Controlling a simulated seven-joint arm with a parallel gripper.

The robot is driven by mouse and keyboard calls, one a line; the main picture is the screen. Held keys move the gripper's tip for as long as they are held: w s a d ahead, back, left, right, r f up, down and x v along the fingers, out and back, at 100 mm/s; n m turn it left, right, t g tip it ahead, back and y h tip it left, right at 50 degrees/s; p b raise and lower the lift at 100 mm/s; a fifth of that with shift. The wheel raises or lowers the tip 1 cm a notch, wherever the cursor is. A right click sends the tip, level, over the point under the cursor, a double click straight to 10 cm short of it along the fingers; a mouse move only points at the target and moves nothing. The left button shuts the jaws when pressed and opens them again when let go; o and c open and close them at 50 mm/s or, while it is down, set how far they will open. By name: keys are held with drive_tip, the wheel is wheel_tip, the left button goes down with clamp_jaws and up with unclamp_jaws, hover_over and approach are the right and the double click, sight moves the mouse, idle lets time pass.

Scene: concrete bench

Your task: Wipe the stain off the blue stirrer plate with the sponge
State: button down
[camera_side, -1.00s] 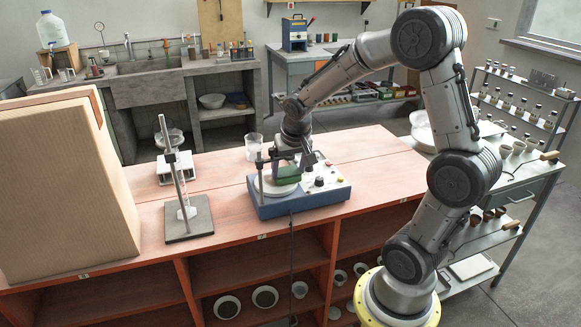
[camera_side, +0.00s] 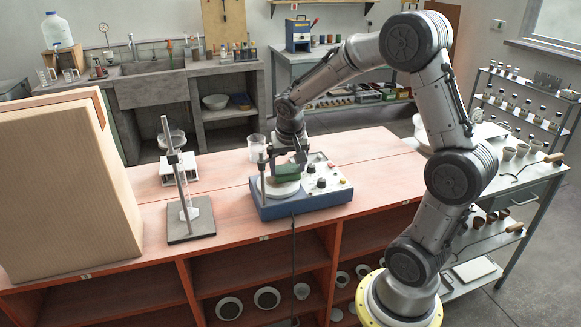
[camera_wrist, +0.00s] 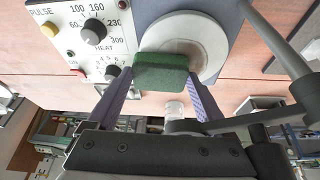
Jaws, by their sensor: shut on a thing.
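The blue stirrer plate (camera_side: 290,208) stands on the bench with its white control panel facing up. Its round white top (camera_side: 273,189) also shows in the wrist view (camera_wrist: 217,45), with a greyish-brown patch (camera_wrist: 178,32) across its middle. My gripper (camera_side: 288,166) is over this round top, shut on the green sponge (camera_side: 287,174). In the wrist view the sponge (camera_wrist: 160,72) sits between the two fingers and overlaps the near edge of the round top. The sponge looks at or just above the surface; I cannot tell whether it touches. It hides part of the top.
A thin upright rod (camera_side: 261,170) stands at the stirrer's left edge. A clear beaker (camera_side: 256,147) is behind it. A stand with a grey base (camera_side: 190,222) and a large tan box (camera_side: 65,190) are farther left. The bench top right of the stirrer is clear.

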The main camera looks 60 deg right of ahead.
drive_tip(key=shift+n+t+y, duration=0.3)
drive_tip(key=shift+n+t, duration=0.2)
drive_tip(key=shift+n, duration=0.2)
drive_tip(key=w+a, duration=0.1)
drive_tip(key=a, duration=0.1)
drive_tip(key=w+a, duration=0.2)
drive_tip(key=a, duration=0.1)
drive_tip(key=shift+w+a+r, duration=0.2)
drive_tip(key=shift+a+r, duration=0.05)
drive_tip(key=shift+a, duration=0.1)
drive_tip(key=shift+s+d+r, duration=0.2)
drive_tip(key=shift+s+d, duration=1.6)
drive_tip(key=shift+d, duration=0.2)
drive_tip(key=shift+s+d, duration=0.35)
drive_tip(key=shift+s, duration=0.15)
drive_tip(key=shift+s+d+f, duration=0.15)
drive_tip(key=shift+s+d, duration=0.05)
drive_tip(key=shift+s, duration=0.15)
drive_tip(key=shift+r, duration=2.95)
wheel_tip(320, 180, up, 3)
drive_tip(key=shift+f, duration=0.1)
